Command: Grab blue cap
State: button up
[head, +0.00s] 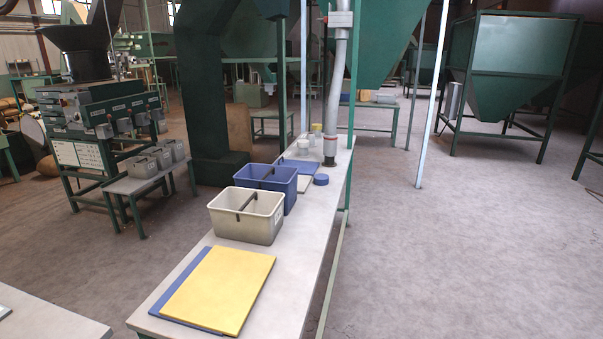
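The blue cap (321,179) is a small round blue disc lying on the long grey table (290,262). It sits near the table's right edge, to the right of the blue bin (283,188) and in front of the lower end of a grey pipe (331,140). Nothing covers it from this side. My gripper is not in the head view.
A white bin (262,228) with a dark handle stands before the blue bin. Yellow (220,288) and blue boards (170,315) lie at the near end. Several small containers stand at the far end. Open floor (450,255) lies right of the table.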

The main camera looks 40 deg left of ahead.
aim_at(319, 179)
jog(key=i+j+u, duration=0.25)
jog(key=i, duration=0.35)
jog(key=i+u, duration=0.3)
jog(key=i, duration=0.25)
jog(key=i+l+u, duration=0.25)
jog(key=i, duration=0.35)
jog(key=i+l+u, duration=0.15)
jog(key=i+u, duration=0.15)
jog(key=i, duration=0.3)
jog(key=i+l+u, duration=0.25)
jog(key=i, duration=0.3)
jog(key=i+l+u, duration=0.3)
jog(key=i+l, duration=0.2)
